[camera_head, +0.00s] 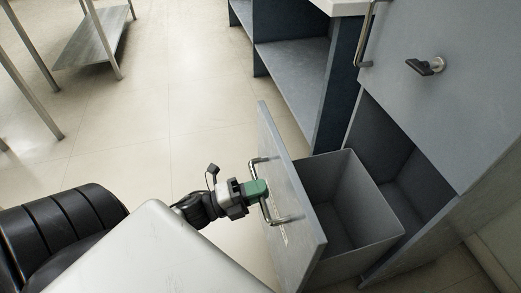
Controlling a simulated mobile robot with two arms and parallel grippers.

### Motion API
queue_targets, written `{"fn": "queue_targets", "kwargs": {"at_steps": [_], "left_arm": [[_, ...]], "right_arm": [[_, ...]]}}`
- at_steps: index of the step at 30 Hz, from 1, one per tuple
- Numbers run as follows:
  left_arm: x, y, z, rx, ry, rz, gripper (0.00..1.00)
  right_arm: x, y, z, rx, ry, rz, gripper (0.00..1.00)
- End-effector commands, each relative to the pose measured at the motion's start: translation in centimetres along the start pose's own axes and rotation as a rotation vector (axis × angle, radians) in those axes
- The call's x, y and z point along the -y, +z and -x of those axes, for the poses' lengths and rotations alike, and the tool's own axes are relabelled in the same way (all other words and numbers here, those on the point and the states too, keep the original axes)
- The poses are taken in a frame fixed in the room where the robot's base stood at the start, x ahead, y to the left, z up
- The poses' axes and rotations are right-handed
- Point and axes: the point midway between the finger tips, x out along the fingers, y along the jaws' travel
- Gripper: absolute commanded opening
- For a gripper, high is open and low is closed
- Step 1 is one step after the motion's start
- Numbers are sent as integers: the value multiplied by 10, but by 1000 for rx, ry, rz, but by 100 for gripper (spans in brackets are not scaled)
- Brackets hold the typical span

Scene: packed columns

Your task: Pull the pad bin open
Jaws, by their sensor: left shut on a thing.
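The pad bin is a grey pull-out bin (362,187) with a flat blue-grey front panel (296,208) on its left side. It stands well out of the cabinet, and its empty inside shows. A metal bar handle (283,220) is fixed to the front panel. My left gripper (262,191) comes in from the left and is shut on this handle. The gripper's green fingers cover part of the handle bar. My right gripper is not in view.
The cabinet (430,90) with a dark latch handle (425,66) stands above and right of the bin. An open shelf unit (295,75) stands behind. A metal rack (92,45) is at the upper left. Pale floor (165,110) between is clear.

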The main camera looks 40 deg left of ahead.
Motion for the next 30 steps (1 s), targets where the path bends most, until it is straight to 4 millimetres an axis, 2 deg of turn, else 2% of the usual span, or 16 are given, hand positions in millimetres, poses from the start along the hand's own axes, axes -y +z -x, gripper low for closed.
{"fn": "queue_targets", "kwargs": {"at_steps": [1, 2, 6, 14, 17, 20, 30], "left_arm": [[-1, 0, 0, 1, 2, 0, 0], [-1, 0, 0, 1, 2, 0, 21], [-1, 0, 0, 0, 1, 0, 41], [0, 0, 0, 0, 1, 0, 41], [-1, 0, 6, 1, 2, 2, 41], [-1, 0, 20, 2, 4, 2, 41], [0, 0, 87, 3, 5, 2, 41]], "right_arm": [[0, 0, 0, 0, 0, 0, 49], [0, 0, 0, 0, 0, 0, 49], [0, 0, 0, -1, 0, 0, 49], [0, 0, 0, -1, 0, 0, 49], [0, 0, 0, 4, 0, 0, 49], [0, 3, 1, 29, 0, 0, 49], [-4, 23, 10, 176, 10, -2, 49]]}}
